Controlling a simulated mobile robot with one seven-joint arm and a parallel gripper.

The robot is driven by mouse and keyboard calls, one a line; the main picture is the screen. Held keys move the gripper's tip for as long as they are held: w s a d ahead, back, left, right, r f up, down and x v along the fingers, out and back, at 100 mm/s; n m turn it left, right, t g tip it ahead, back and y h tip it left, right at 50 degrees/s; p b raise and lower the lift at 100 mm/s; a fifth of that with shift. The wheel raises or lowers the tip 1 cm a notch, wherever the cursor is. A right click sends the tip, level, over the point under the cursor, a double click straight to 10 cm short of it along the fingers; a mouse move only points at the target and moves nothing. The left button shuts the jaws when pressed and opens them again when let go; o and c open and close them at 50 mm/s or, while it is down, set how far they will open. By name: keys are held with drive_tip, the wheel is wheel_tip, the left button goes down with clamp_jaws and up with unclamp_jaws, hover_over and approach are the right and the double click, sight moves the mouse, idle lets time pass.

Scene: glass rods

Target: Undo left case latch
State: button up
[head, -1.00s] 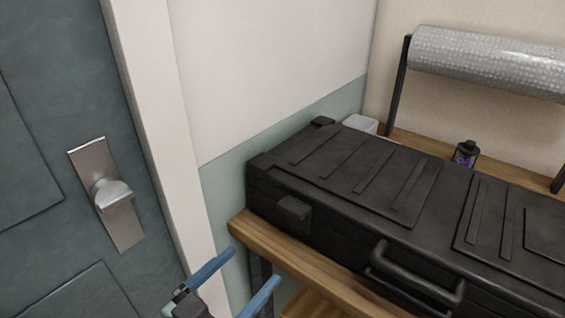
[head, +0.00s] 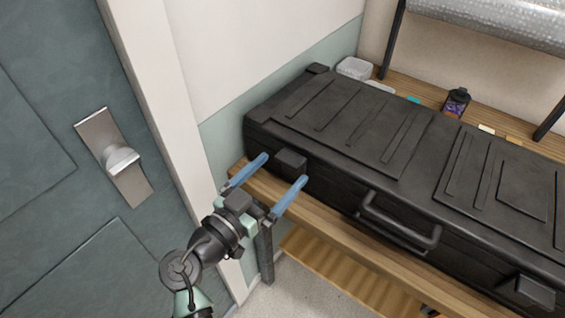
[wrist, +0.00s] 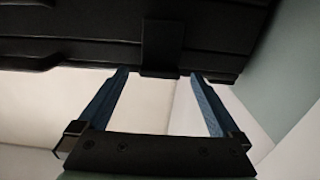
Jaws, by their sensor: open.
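A black hard case (head: 345,125) lies closed and flat on a wooden bench. Its left latch (head: 291,161) is a black block on the front face, and it also shows in the wrist view (wrist: 161,47). My gripper (head: 284,167) is open, with its blue fingers pointing at the case front, one on each side of the latch in the head view. In the wrist view the fingertips (wrist: 158,72) end near the case's edge, with the latch between their lines. I cannot tell whether the fingers touch the case. The latch looks closed against the case.
The case handle (head: 398,223) and a right latch (head: 530,292) are further right along the front. Behind the case are a dark bottle (head: 456,102), a white container (head: 355,68) and a wrapped roll (head: 490,22). A door with a metal handle (head: 118,160) is at left.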

drive_tip(key=shift+x, duration=1.05)
clamp_jaws()
